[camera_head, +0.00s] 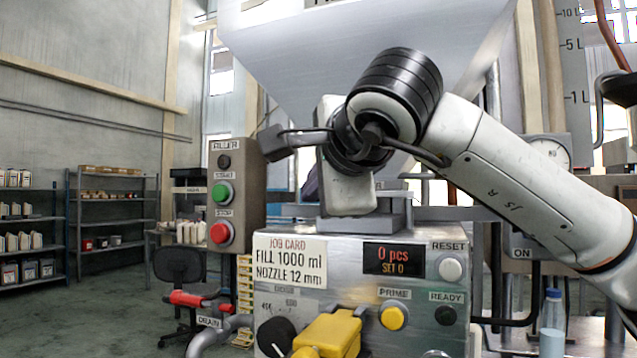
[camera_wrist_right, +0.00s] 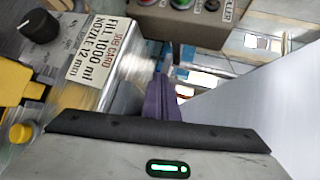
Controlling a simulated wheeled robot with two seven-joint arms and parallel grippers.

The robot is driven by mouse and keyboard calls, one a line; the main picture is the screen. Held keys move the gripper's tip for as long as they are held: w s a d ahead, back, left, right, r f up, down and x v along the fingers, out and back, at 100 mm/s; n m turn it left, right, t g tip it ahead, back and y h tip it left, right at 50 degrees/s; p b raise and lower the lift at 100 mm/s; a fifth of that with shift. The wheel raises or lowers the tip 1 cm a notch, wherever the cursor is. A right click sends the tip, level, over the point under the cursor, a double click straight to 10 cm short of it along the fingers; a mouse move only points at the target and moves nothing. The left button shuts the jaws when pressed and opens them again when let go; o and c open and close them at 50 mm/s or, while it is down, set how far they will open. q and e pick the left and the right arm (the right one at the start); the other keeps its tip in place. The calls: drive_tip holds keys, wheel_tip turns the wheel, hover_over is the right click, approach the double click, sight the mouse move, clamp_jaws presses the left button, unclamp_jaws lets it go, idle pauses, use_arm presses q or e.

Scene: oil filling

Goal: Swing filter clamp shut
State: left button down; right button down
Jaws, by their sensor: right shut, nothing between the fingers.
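No filter clamp can be picked out for certain in either view. My right arm comes in from the right in the head view. Its white gripper body hangs in front of the hopper, above the control box. The purple fingers of my right gripper (camera_head: 312,186) show only as a sliver past the left edge of that body. In the right wrist view the purple fingers (camera_wrist_right: 161,98) are close together and empty. They point between the control box and the pale hopper wall. My left gripper is not in view.
The steel control box (camera_head: 345,262) has a job card, buttons and a yellow part (camera_head: 332,333) at its front. The grey hopper (camera_head: 370,35) hangs above. A filler button box (camera_head: 236,195) and a red-handled drain pipe (camera_head: 187,299) stand left. A bottle (camera_head: 552,325) stands right.

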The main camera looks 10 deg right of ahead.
drive_tip(key=shift+w, duration=0.4)
drive_tip(key=shift+s+a+f, duration=0.1)
drive_tip(key=shift+s+a, duration=0.15)
drive_tip(key=shift+s, duration=0.15)
drive_tip(key=s+a+r+b, duration=0.1)
drive_tip(key=s+a, duration=0.4)
drive_tip(key=s, duration=0.6)
drive_tip(key=shift+s+r+b, duration=0.3)
drive_tip(key=shift+s+r, duration=0.05)
drive_tip(key=shift+r, duration=0.55)
